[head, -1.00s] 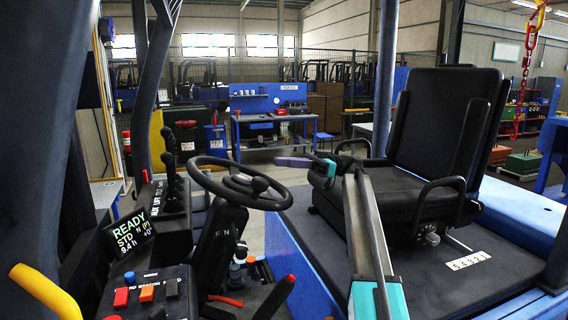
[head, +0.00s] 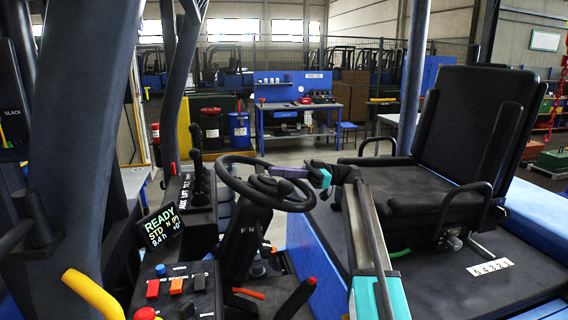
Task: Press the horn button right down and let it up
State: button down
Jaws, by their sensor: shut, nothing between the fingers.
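The black steering wheel (head: 225,182) stands on a column left of the seat. Its dark hub (head: 268,184) and a black knob sit inside the rim. No part is legibly marked as the horn button, so I cannot tell which one it is. A control panel (head: 208,304) at the lower left has a small blue button (head: 160,269), red, orange and dark switches, and a red mushroom-shaped knob (head: 145,314). My gripper (head: 276,171) is shut and empty. It points left and overlaps the right part of the wheel in the picture; contact is not clear.
A display reading READY (head: 160,227) and black levers (head: 197,170) stand left of the wheel. A black seat (head: 440,150) is at the right. A dark pillar (head: 75,150) and a yellow handle (head: 92,293) are at the left. A blue workbench (head: 300,115) stands behind.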

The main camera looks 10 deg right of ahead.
jog(key=shift+a+f, duration=0.1)
jog(key=shift+f, duration=0.2)
jog(key=b, duration=0.1)
jog(key=f+b, duration=0.1)
jog(key=b, duration=0.1)
jog(key=shift+a+f, duration=0.3)
jog(key=shift+s+f, duration=0.1)
jog(key=shift+f, duration=0.05)
dwell(1.4)
jog(key=shift+b, duration=0.3)
jog(key=d+b, duration=0.3)
jog(key=d, duration=0.4)
jog(key=shift+d+f, duration=0.3)
jog(key=shift+f, duration=0.05)
